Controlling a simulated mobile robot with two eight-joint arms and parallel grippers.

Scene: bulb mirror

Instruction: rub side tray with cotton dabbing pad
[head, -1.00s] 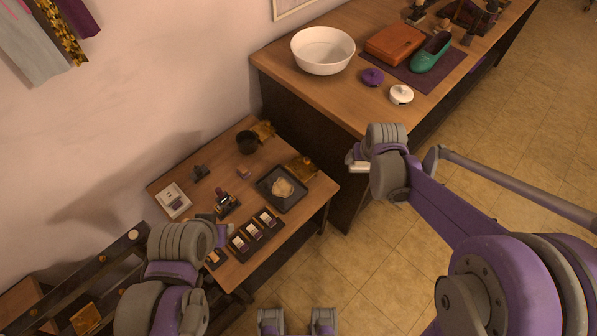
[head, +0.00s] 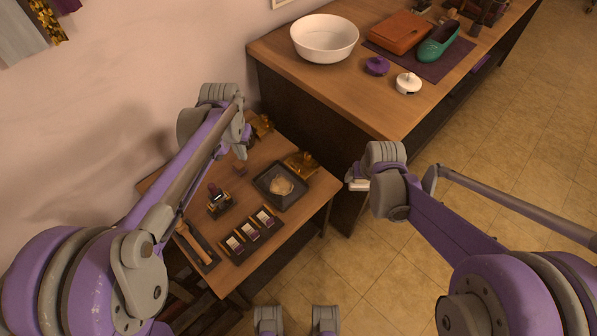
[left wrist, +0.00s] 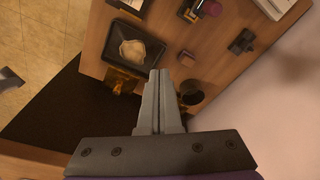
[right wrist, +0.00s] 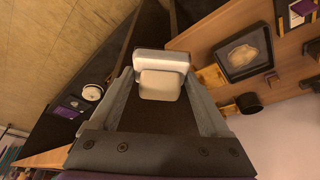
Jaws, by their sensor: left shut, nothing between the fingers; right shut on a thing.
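My right gripper (right wrist: 158,82) is shut on a white rounded pad (right wrist: 160,85), held between its fingertips; the pad also shows in the head view (head: 358,186), in the air right of the small table. A dark square tray (head: 286,204) sits on that table's right part with a pale beige lump (head: 281,186) in it. The tray also shows at upper left in the left wrist view (left wrist: 110,44) and upper right in the right wrist view (right wrist: 228,70), apart from the pad. My left gripper (left wrist: 159,78) is shut and empty, over the table's back end.
The small wooden table (head: 232,270) also holds a dark holder with cards (head: 251,231), a brush-like item (head: 196,246), a small stand (head: 219,201) and a gold item (head: 301,164). The higher counter (head: 290,73) bears a white bowl (head: 324,39) and lids.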

